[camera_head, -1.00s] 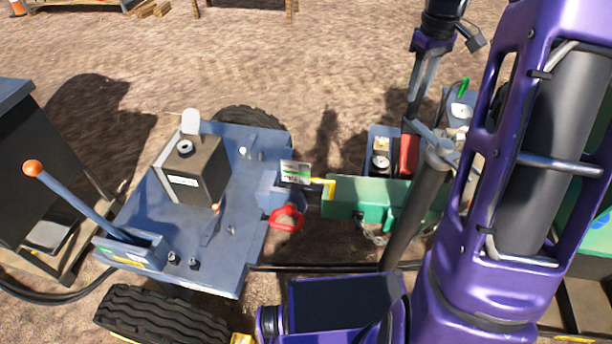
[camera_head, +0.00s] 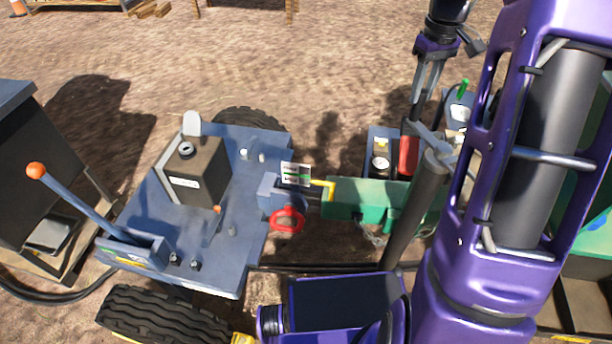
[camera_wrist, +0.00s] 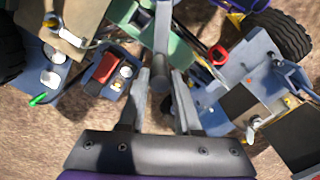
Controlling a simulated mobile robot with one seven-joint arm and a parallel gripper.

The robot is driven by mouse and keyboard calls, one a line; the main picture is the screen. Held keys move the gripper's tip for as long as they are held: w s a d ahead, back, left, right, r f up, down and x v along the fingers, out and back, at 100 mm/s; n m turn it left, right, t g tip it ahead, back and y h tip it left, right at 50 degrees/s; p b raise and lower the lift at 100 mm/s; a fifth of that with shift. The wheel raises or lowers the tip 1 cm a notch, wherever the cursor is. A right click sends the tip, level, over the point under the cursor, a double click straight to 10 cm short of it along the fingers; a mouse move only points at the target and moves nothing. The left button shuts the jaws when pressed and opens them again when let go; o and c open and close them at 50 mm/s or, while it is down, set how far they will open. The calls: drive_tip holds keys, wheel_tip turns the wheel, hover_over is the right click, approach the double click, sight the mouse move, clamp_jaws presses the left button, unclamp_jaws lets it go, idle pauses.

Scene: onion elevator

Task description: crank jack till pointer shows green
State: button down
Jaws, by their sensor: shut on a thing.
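The jack is a dark grey post (camera_head: 415,212) beside a green drawbar (camera_head: 355,198), with a grey crank arm (camera_head: 430,137) at its top. My gripper (camera_head: 412,116) reaches down from above to the free end of the crank. The yellow pointer (camera_head: 327,184) is at the drawbar's left end, beside a small plate (camera_head: 296,174) with white and green marking. Which band the pointer shows is too small to tell. My purple arm hides part of the drawbar's right side.
A blue trailer (camera_head: 240,185) with a brown box and a red ring (camera_head: 287,220) stands left of the drawbar. An orange-knobbed lever (camera_head: 75,195) rises at its left.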

drive_tip(key=shift+w+d, duration=0.1)
drive_tip(key=shift+d, duration=0.15)
drive_tip(key=shift+w+d+m+p, duration=0.1)
drive_tip(key=shift+d+m+p, duration=0.5)
drive_tip(key=shift+d+m, duration=0.25)
drive_tip(key=shift+d+r+m, duration=0.1)
drive_tip(key=shift+m, duration=0.15)
drive_tip(key=shift+d+m+p, duration=0.55)
drive_tip(key=shift+d+m, duration=0.05)
drive_tip(key=shift+d, duration=0.15)
drive_tip(key=shift+d+f+m+p, duration=0.2)
drive_tip(key=shift+d+m+p, duration=0.25)
drive_tip(key=shift+d+m, duration=0.3)
